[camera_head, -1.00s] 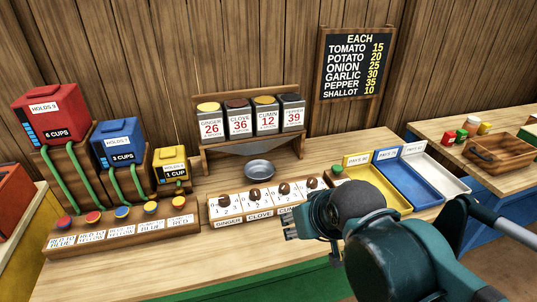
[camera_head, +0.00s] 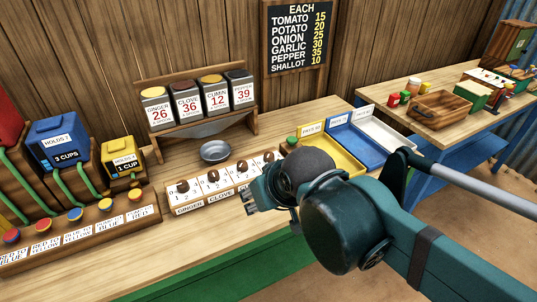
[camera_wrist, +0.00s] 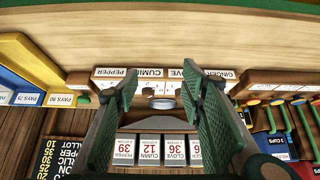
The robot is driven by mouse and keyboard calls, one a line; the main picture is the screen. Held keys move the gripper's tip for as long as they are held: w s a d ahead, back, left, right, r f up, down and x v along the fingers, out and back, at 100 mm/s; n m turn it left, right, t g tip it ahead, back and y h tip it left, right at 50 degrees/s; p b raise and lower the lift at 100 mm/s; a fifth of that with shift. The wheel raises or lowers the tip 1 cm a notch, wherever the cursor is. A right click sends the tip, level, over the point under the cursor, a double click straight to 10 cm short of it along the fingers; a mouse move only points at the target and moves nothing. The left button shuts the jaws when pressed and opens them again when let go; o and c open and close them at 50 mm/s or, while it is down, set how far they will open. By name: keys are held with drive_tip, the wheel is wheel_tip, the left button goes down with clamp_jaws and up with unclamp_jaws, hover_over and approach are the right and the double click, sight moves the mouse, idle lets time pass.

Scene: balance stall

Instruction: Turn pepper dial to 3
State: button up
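The pepper dial (camera_head: 269,157) is the rightmost dark knob on the white dial strip. My arm hides its label and lower scale in the head view, so its setting cannot be read. The ginger (camera_head: 183,187), clove (camera_head: 213,176) and cumin (camera_head: 243,166) dials stand in a row to its left. My gripper (camera_head: 250,198) is in front of the strip's right part, apparently touching nothing. In the wrist view my gripper (camera_wrist: 158,82) is open and empty, its fingers spread. The upside-down pepper label (camera_wrist: 110,73) shows beside the left finger.
Behind the strip are a metal bowl (camera_head: 215,151) and a rack of spice bins (camera_head: 200,100). Yellow (camera_head: 345,161), blue (camera_head: 375,150) and white trays stand to the right. Colored buttons on a wooden block (camera_head: 80,235) lie to the left. The front counter is clear.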

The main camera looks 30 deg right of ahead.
drive_tip(key=shift+r, duration=0.1)
drive_tip(key=w+d+r+m+g+p, duration=0.2)
drive_tip(key=w+d+r+m+p, duration=0.1)
drive_tip(key=w+p, duration=0.3)
drive_tip(key=w+d+r+m+g+p, duration=0.1)
drive_tip(key=w+d+r+m+p, duration=0.2)
drive_tip(key=w+p, duration=0.25)
drive_tip(key=m+g+p, duration=0.4)
drive_tip(key=m+p, duration=0.4)
drive_tip(key=p, duration=0.4)
hover_over(269, 154)
drive_tip(key=shift+f, duration=2.7)
drive_tip(key=shift+f, duration=0.2)
drive_tip(key=shift+f, duration=3.7)
